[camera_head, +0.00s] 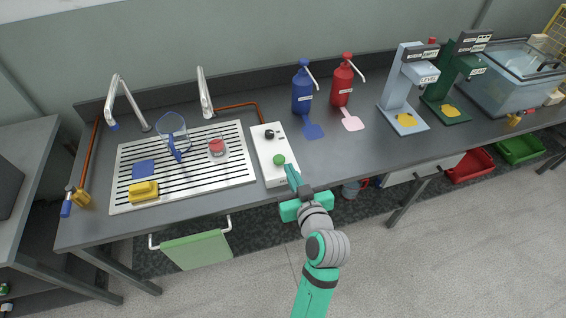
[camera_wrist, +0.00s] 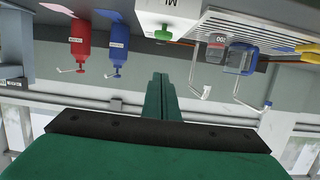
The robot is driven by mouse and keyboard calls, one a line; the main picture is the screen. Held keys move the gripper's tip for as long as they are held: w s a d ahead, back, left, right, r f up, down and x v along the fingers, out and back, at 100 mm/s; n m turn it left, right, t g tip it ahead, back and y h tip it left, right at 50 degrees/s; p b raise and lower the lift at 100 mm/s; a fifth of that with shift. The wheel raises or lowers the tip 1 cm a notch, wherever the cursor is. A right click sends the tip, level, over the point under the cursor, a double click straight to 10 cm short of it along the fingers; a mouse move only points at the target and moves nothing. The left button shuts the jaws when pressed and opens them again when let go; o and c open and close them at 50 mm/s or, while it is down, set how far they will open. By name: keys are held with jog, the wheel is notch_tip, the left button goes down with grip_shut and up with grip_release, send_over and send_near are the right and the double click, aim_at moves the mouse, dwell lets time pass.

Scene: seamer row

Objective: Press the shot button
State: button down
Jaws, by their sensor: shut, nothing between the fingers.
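A white control box (camera_head: 273,171) lies on the grey counter, right of the slatted drain board. A round green button (camera_head: 279,159) sits near its front end and a black knob (camera_head: 269,133) near its back. I cannot read any label that names the shot button. My gripper (camera_head: 291,170) is shut and empty, its tips just right of and in front of the green button. In the wrist view, which is upside down, the green button (camera_wrist: 162,35) stands beyond my gripper's closed tips (camera_wrist: 160,77), with a visible gap. The box (camera_wrist: 170,10) is partly cut off there.
Blue (camera_head: 302,92) and red (camera_head: 342,84) pump bottles stand behind right. A green towel (camera_head: 198,250) hangs in front.

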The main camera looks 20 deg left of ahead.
send_over(280, 164)
jog(key=s, duration=0.1)
jog(key=shift+s+d+f, duration=0.1)
jog(key=shift+d+f, duration=0.15)
jog(key=shift+f, duration=0.35)
jog(key=shift+d+f, duration=0.2)
jog(key=shift+f, duration=0.35)
jog(key=f, duration=0.3)
jog(key=shift+w+a, duration=0.1)
jog(key=shift+w, duration=0.15)
jog(key=shift+f, duration=0.6)
jog(key=shift+f, duration=1.05)
notch_tip(280, 164, up, 5)
jog(key=shift+f, duration=0.15)
jog(key=v, duration=1)
